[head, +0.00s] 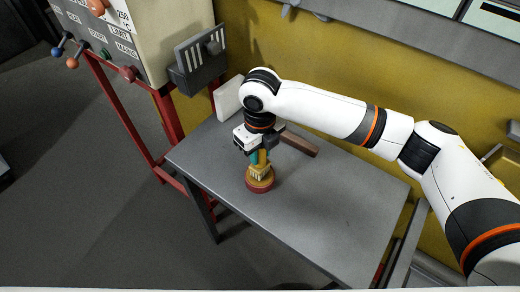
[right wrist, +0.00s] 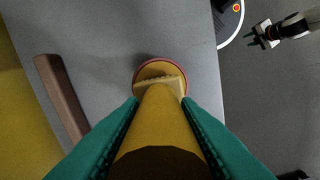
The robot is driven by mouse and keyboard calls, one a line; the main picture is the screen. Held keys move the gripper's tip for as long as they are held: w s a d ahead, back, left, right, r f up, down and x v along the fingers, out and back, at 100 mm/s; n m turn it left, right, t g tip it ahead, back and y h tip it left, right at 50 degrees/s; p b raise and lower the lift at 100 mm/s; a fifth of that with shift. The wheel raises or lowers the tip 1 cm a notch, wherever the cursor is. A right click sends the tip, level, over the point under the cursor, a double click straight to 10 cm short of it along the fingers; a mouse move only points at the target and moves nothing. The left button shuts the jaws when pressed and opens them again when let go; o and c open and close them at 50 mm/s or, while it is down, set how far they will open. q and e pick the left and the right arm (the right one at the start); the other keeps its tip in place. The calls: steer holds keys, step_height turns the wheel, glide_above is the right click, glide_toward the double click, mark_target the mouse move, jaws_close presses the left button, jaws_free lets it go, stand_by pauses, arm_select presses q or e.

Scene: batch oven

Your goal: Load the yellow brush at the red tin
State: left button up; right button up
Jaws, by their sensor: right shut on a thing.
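My right gripper (head: 259,158) is shut on the yellow brush (head: 257,173) and holds it upright, bristle end down, over the grey table. In the right wrist view the brush (right wrist: 158,120) runs down between the teal fingers. The red tin (head: 260,185) stands on the table directly below the brush. Its round rim (right wrist: 137,77) shows around the brush head in the right wrist view. The brush end overlaps the tin's opening; I cannot tell how deep it is or whether it touches. My left gripper (right wrist: 262,36) shows small in the right wrist view, away from the table; its jaw state is unclear.
A brown bar (head: 300,144) lies on the table (head: 335,205) behind my right gripper. A white block (head: 228,97) stands at the table's back left corner. The oven control box with knobs (head: 130,35) is at the upper left. The table's right part is clear.

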steer(key=shift+f, duration=0.45)
steer(key=shift+s+f, duration=0.1)
steer(key=shift+f, duration=0.05)
stand_by(1.7)
step_height(320, 180, up, 7)
steer(key=p, duration=0.7)
stand_by(0.8)
